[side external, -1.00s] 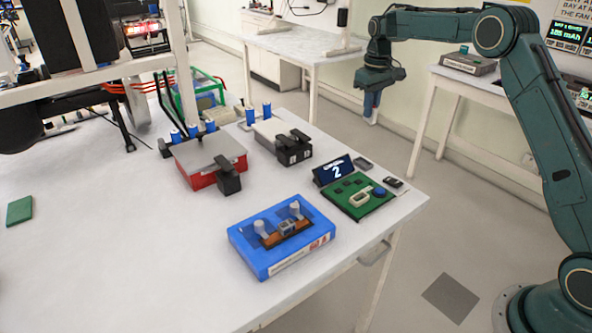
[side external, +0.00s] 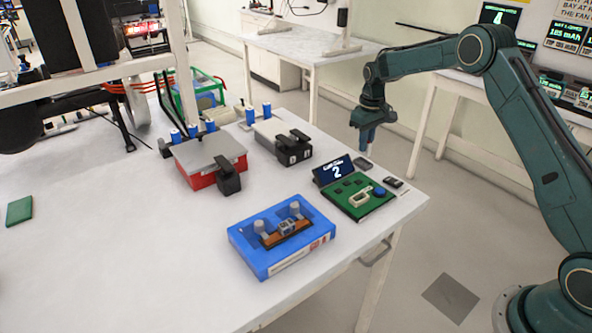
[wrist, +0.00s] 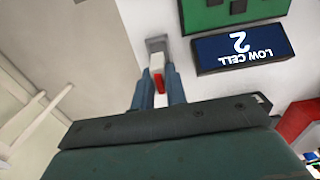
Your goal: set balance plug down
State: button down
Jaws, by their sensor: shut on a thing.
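My gripper (side external: 367,140) is over the right rear of the white table. In the wrist view its blue fingers (wrist: 158,90) are shut on the balance plug (wrist: 157,62), a small white piece with a red part. The plug points down beyond the fingertips. A small grey block (side external: 363,163) lies on the table just behind the display. In the wrist view the grey block (wrist: 157,43) shows right beyond the plug's tip. I cannot tell whether they touch; in the side view the plug appears above it.
A dark display (side external: 333,171) reading "LOW CELL 2" stands beside the grey block, behind a green board (side external: 352,205). A small black item (side external: 393,182) lies near the table's right edge. A blue tray (side external: 280,260), red box (side external: 200,178) and black clamp (side external: 293,147) stand farther left.

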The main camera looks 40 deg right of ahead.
aim_at(364, 154)
jog(key=shift+f, duration=1.65)
jog(key=shift+f, duration=0.15)
jog(key=c, duration=1.4)
grip_release()
notch_tip(364, 154, up, 11)
jog(key=shift+r, duration=0.65)
jog(key=shift+r, duration=0.1)
